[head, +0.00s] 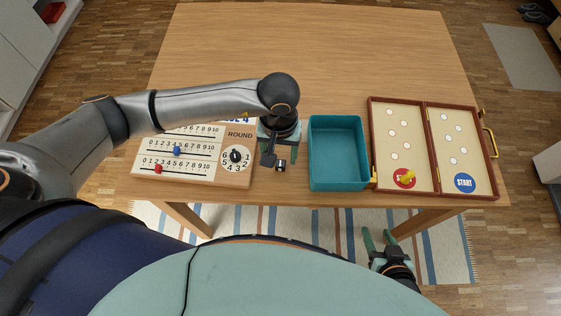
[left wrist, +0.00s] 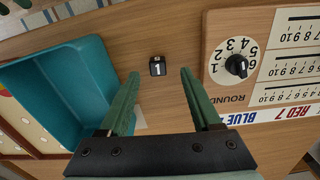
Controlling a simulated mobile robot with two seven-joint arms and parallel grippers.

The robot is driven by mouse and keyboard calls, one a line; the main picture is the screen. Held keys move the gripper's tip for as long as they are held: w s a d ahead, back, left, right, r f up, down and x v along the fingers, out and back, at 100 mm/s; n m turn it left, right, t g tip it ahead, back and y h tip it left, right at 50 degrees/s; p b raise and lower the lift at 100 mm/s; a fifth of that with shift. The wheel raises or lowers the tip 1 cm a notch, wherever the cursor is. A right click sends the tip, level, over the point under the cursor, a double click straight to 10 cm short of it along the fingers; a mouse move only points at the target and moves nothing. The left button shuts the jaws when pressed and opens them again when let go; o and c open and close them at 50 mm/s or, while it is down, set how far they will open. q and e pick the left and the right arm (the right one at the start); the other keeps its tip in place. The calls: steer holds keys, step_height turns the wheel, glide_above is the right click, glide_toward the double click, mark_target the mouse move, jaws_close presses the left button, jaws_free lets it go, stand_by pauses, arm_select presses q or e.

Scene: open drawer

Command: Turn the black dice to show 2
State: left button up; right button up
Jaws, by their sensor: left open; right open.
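The small black dice (head: 281,165) sits on the wooden table between the scoreboard and the teal tray, near the front edge. In the left wrist view the dice (left wrist: 157,68) shows a white 1 on its larger visible face; a mark on the narrower face is too small to read surely. My left gripper (left wrist: 160,76) is open, its green fingers pointing toward the dice with the dice just beyond the tips, not gripped. In the head view the left gripper (head: 275,152) is partly hidden by its wrist. My right gripper (head: 377,238) is open and empty, low beyond the table's front edge.
The scoreboard (head: 205,178) with a round dial (head: 236,158) lies left of the dice. The empty teal tray (head: 338,118) stands to its right. An open wooden game case (head: 427,150) with a yellow piece (head: 408,177) lies further right. The back of the table (head: 310,50) is clear.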

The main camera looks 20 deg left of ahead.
mark_target(281, 163)
arm_select(q)
step_height(281, 163, down, 3)
steer(key=shift+d+f, duration=0.1)
steer(key=shift+d, duration=0.05)
steer(key=shift+c, duration=0.2)
jaws_close()
stand_by(0.3)
